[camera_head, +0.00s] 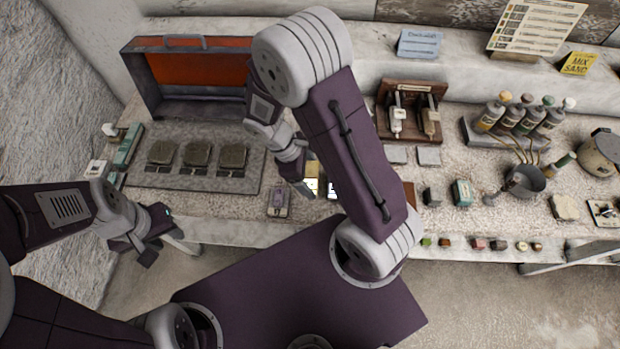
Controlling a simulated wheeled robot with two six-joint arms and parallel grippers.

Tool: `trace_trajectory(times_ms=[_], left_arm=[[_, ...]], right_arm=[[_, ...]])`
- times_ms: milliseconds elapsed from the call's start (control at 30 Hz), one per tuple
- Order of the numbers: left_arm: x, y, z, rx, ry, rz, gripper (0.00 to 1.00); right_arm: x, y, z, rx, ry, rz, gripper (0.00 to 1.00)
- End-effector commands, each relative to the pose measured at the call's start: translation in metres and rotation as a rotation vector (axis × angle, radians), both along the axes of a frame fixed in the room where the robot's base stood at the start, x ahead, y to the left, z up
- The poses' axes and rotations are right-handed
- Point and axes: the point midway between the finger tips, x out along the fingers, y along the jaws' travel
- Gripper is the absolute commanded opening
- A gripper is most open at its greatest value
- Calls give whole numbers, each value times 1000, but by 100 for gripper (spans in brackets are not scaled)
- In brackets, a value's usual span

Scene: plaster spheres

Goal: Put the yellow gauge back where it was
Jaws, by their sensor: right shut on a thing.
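The yellow gauge (312,173) is a small yellow block with a pale face, at the front middle of the bench. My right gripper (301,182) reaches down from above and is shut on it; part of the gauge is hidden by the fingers. A greyish-purple gauge (278,202) lies to the left of it. Another small device with a lit white face (333,188) is to the right, partly behind my arm. My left gripper (156,236) is open and empty in front of the bench's left edge.
A wooden stand (411,88) holds two pale devices at the back. A slab with three dark pads (198,182) lies before an open orange-lined case (200,68). Bottles (515,118), a pot (525,182) and small blocks fill the right side.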

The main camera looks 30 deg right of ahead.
Motion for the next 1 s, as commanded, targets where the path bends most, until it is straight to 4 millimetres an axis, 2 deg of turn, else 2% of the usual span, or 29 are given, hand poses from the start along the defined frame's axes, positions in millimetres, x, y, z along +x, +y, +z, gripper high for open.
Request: trace_trajectory(times_ms=[100, 267, 500, 900, 933, 967, 1000], left_arm=[[0, 0, 2, 0, 0, 0, 36], [0, 0, 1, 0, 0, 0, 36], [0, 0, -1, 0, 0, 0, 36], [0, 0, -5, 0, 0, 0, 36], [0, 0, -3, 0, 0, 0, 36], [0, 0, -3, 0, 0, 0, 36], [0, 0, -3, 0, 0, 0, 36]], right_arm=[[14, -7, -9, -1, 1, -2, 49], [18, -9, -13, 0, 0, 1, 49], [17, -8, -50, -1, 3, -1, 49], [17, -8, -56, 0, 0, 0, 49], [17, -8, -55, 0, 0, 0, 90], [17, -8, -55, 0, 0, 0, 98], [17, -8, -55, 0, 0, 0, 100]])
